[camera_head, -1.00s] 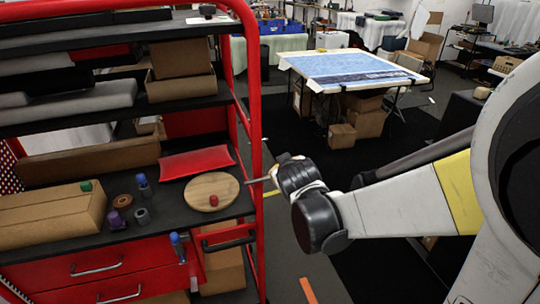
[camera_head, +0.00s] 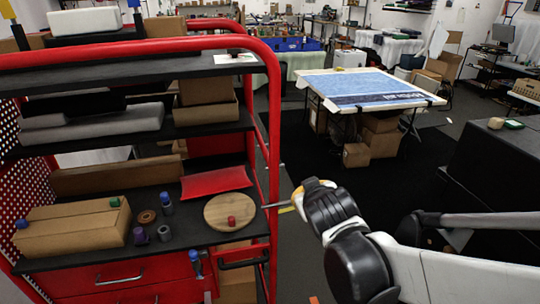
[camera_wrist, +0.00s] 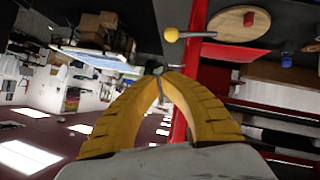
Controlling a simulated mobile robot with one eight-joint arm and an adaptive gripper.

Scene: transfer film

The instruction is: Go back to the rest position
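My gripper (camera_wrist: 160,73) has two yellow ribbed fingers that meet at their tips in the wrist view. It looks shut, with nothing clearly seen between the tips. In the head view my gripper (camera_head: 300,192) is just right of the red cart's (camera_head: 273,120) front right post, its fingers partly hidden by the dark wrist. A thin rod lies between the gripper and the post. In the wrist view a rod with a yellow ball (camera_wrist: 172,34) reaches out beside the red frame, apart from the fingertips.
A table with a blue sheet (camera_head: 375,88) stands behind. Dark floor is open between them.

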